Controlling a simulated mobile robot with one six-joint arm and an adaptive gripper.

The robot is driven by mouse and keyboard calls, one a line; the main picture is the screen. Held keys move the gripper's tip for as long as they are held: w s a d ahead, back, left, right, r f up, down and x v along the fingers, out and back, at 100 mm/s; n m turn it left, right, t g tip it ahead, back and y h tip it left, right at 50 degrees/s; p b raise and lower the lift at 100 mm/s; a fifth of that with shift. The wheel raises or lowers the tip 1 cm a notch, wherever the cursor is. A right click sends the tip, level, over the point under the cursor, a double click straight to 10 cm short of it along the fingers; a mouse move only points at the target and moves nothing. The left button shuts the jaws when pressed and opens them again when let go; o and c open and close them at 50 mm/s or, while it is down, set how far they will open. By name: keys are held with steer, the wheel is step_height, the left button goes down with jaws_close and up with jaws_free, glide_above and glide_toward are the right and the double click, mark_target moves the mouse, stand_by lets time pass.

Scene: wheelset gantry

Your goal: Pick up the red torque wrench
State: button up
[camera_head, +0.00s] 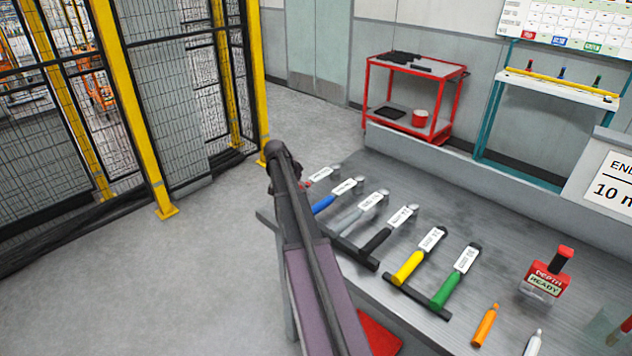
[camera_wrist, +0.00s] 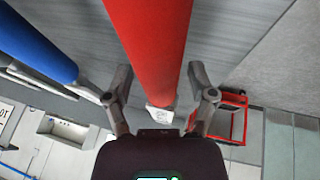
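The red torque wrench (camera_head: 306,184) lies at the far end of the row on the grey bench in the head view. My arm hides much of it, and only a bit of red and its white label show. In the wrist view its thick red handle (camera_wrist: 150,40) runs down between the fingers, with a white label below. My gripper (camera_wrist: 160,70) is open, one finger on each side of the handle. Small gaps seem to remain, though contact is hard to judge. My gripper is not clearly visible in the head view.
A blue wrench (camera_head: 336,195) lies close beside the red one. Grey, black, yellow (camera_head: 409,267) and green (camera_head: 446,289) wrenches follow along the bench. A red cart (camera_head: 414,95) stands behind the bench. Yellow-posted fencing (camera_head: 135,100) is at left, with open floor before it.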

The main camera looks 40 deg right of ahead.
jaws_close()
steer(key=shift+r, duration=0.2)
step_height(320, 180, up, 10)
steer(key=p, duration=1)
steer(key=shift+f, duration=0.2)
steer(key=shift+s, duration=0.1)
stand_by(1.1)
